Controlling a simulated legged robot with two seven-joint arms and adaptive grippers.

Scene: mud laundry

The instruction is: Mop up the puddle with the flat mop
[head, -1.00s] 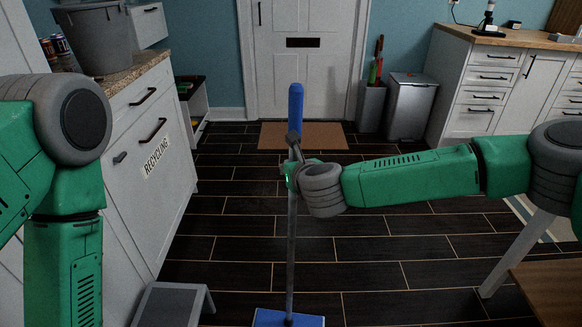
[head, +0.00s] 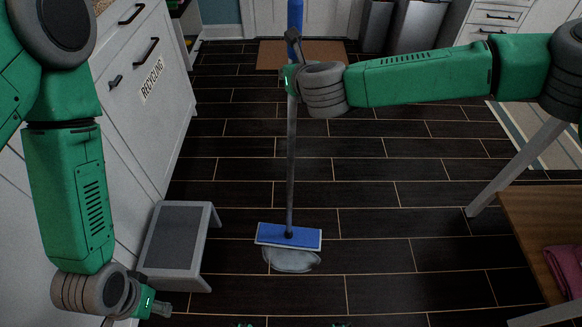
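The flat mop stands upright on the dark floor, with a blue-topped pole (head: 291,170) and a flat blue head (head: 289,235). The puddle (head: 291,260) is a pale grey, glossy patch right at the near edge of the mop head. The head hides any part of it farther back. My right gripper (head: 292,78) is shut around the upper pole, just below the blue grip; its fingers are small and partly hidden. My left gripper (head: 157,308) hangs low at the bottom left, away from the mop. Whether its fingers are open is unclear.
A grey step stool (head: 172,237) stands left of the mop, beside the white recycling cabinet (head: 140,100). A wooden table (head: 535,225) with pink cloth (head: 566,270) is at right. A brown doormat (head: 330,52) lies at the back. Floor around the puddle is mostly clear.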

